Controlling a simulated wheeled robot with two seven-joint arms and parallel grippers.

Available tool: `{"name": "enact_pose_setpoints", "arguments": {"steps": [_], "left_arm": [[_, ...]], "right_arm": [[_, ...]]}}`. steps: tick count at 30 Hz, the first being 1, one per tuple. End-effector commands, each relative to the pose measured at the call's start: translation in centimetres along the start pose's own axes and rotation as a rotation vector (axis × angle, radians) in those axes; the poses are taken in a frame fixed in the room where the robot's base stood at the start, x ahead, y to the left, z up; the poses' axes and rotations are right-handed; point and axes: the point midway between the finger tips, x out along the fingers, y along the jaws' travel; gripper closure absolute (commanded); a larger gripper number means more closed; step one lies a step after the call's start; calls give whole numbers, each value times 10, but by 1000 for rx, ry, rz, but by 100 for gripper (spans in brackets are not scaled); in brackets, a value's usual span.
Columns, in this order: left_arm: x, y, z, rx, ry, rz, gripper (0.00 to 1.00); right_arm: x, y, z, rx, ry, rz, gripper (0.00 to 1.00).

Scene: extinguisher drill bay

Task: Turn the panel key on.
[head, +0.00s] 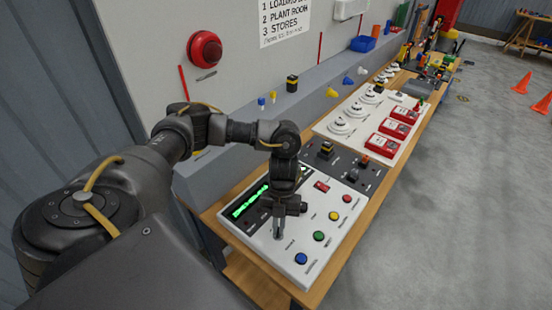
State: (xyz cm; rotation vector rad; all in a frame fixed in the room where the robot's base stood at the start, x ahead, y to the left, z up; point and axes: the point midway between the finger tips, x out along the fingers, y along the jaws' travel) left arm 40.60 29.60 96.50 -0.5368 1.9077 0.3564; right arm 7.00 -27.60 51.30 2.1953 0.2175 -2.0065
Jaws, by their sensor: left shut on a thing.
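The white control panel (262,243) lies on the near end of the wooden bench. It has a green-lit display (247,203) and a row of blue, green, yellow and red buttons. My left gripper (279,236) points down at the panel, between the display and the buttons. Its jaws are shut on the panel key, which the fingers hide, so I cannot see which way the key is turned. My right gripper is not in view.
A dark switch box (345,165) sits just beyond the panel. Further along are a white board with round detectors and red call points (392,129). A grey ledge runs along the wall behind the bench. Open floor (450,210) lies to the right, with orange cones (543,103).

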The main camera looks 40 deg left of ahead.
Motion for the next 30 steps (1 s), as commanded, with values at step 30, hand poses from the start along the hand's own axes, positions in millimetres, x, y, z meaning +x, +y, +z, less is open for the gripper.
{"name": "enact_pose_setpoints", "arguments": {"steps": [30], "left_arm": [[-2,1,-1,16,2,7,73]], "right_arm": [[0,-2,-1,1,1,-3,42]]}}
